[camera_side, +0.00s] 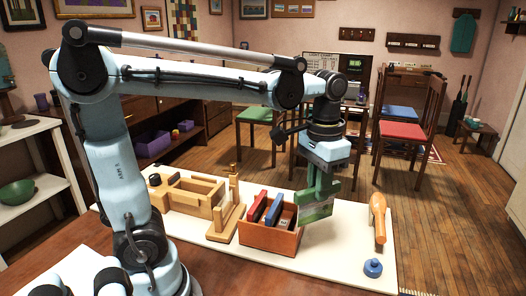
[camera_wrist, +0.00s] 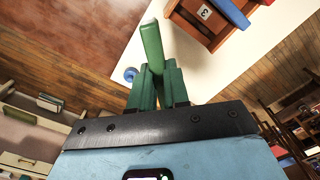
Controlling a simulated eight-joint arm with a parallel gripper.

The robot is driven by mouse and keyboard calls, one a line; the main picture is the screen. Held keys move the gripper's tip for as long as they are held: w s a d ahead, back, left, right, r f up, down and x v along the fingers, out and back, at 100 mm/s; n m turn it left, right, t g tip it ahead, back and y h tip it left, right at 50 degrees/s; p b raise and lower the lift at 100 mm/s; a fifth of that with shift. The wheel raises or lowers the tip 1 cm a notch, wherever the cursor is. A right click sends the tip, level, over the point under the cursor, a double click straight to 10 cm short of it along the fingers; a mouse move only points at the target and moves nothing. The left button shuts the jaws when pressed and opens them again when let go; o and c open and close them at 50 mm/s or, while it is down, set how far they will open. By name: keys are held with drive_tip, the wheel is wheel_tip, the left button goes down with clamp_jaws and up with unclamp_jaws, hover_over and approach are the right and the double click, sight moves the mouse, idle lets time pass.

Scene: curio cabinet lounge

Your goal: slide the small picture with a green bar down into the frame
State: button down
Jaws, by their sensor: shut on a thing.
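My gripper (camera_side: 318,192) has green fingers and points down just right of the wooden box. It is shut on the small picture with a green bar (camera_side: 315,214), which hangs beside the box's right end, close to the white mat. In the wrist view the green bar (camera_wrist: 152,48) sticks out from between the fingers (camera_wrist: 157,80); the picture's face cannot be made out. A pale wooden stand with uprights (camera_side: 228,217) stands left of the box and looks like the frame; its slot is not clear from here.
The reddish wooden box (camera_side: 268,240) holds a red-topped piece (camera_side: 257,205) and a blue-topped piece (camera_side: 274,210). A pale wooden tray (camera_side: 190,197) lies behind left. An orange-handled tool (camera_side: 378,217) and a blue knob-shaped thing (camera_side: 372,267) are at right on the white mat (camera_side: 345,250).

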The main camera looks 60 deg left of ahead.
drive_tip(key=s+a+r+n, duration=0.2)
drive_tip(key=s+a+n, duration=0.25)
drive_tip(key=a, duration=0.65)
wheel_tip(320, 180, up, 2)
drive_tip(key=n, duration=0.6)
hover_over(226, 206)
drive_tip(key=a, duration=0.2)
drive_tip(key=shift+w+a+r+m, duration=0.1)
drive_tip(key=shift+w+a+m, duration=0.05)
drive_tip(key=shift+w+m, duration=0.15)
drive_tip(key=shift+f, duration=2.5)
drive_tip(key=shift+w+f, duration=0.1)
drive_tip(key=shift+f, duration=0.3)
drive_tip(key=shift+f, duration=3)
